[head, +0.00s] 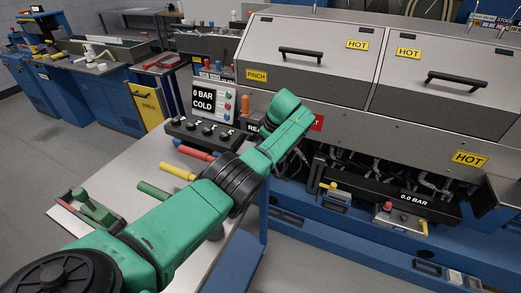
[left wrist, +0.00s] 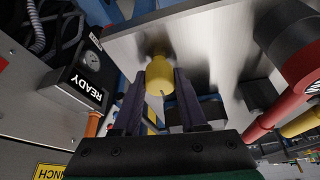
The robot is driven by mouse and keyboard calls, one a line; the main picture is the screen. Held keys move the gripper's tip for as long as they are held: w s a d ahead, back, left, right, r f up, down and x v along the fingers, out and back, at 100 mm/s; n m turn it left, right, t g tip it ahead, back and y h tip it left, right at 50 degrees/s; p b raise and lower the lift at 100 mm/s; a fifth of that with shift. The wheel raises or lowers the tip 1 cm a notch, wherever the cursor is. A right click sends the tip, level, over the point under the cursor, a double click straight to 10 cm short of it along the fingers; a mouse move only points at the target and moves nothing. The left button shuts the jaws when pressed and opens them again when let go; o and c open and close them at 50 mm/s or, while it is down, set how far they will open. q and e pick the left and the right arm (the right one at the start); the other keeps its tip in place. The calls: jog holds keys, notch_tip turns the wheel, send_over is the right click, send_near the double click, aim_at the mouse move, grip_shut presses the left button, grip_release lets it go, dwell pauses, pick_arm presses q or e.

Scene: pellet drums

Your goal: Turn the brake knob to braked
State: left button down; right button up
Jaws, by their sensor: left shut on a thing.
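In the left wrist view a yellow knob (left wrist: 160,76) with a rounded body sits against a pale metal panel (left wrist: 200,35). My left gripper (left wrist: 158,98) has its two dark fingers on either side of this knob, shut on it. No braked or released marking is readable near it, so its setting cannot be told. In the head view my green left arm reaches from the lower left up to the machine front. Its gripper and the knob are hidden there behind the arm. My right gripper is in neither view.
A gauge box marked READY (left wrist: 82,88) is beside the knob, with an orange handle (left wrist: 93,124) below. Red (head: 195,152), yellow (head: 178,170) and green (head: 154,191) handles lie beside my arm. HOT-labelled covers (head: 310,45) stand behind. Grey floor (head: 330,265) is open at front right.

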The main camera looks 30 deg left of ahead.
pick_arm(q)
jog(key=shift+c, duration=2.3)
grip_release()
jog(key=shift+r, duration=0.1)
jog(key=w+b+v, duration=0.1)
jog(key=v, duration=1.3)
jog(key=shift+s+r+b, duration=0.2)
jog(key=shift+s+b, duration=0.15)
jog(key=shift+s, duration=0.05)
